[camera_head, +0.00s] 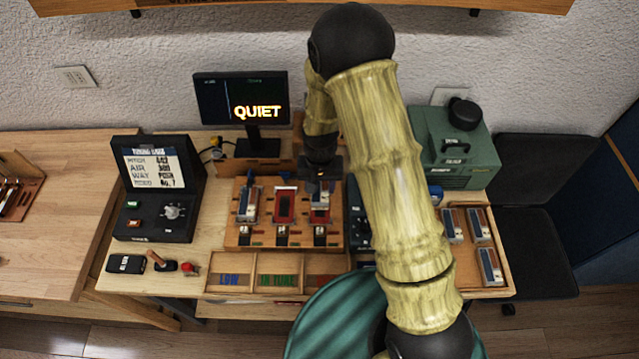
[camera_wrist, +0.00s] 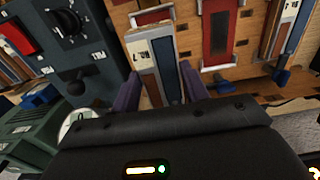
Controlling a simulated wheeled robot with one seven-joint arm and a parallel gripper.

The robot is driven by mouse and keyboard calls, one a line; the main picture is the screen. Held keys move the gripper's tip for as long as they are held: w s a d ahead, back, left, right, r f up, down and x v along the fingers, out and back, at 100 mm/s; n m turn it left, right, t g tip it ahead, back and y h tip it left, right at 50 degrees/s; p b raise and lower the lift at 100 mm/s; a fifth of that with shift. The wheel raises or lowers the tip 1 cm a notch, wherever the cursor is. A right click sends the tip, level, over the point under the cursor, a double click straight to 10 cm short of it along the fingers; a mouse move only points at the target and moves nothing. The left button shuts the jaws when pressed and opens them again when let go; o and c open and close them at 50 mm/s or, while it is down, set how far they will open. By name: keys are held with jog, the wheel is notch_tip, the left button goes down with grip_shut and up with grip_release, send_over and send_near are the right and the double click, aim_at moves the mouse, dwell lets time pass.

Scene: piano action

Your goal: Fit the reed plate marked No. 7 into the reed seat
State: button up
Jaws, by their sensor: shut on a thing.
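My gripper (camera_head: 320,184) is over the right position of the wooden board (camera_head: 237,237). Its two fingers (camera_wrist: 160,88) are shut on the sides of a blue-and-white reed plate (camera_wrist: 167,58), which also shows in the head view (camera_head: 320,213). The middle seat (camera_head: 284,206) shows a bare red recess, also seen in the wrist view (camera_wrist: 219,35). Another plate (camera_head: 248,206) sits at the left position.
A monitor (camera_head: 240,98) reads QUIET. A tray (camera_head: 488,293) at the right holds several plates. A divided bin (camera_head: 278,288) lies in front of the board. A green case (camera_head: 455,150) stands at the back right.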

jog(key=shift+f+b, duration=2)
jog(key=shift+f, duration=0.95)
jog(key=shift+s+f+b, duration=0.15)
jog(key=shift+f+b, duration=0.2)
jog(key=shift+f, duration=0.2)
jog(key=o, duration=1.1)
notch_tip(320, 180, up, 18)
jog(key=b, duration=0.2)
jog(key=shift+f, duration=0.25)
dwell(0.5)
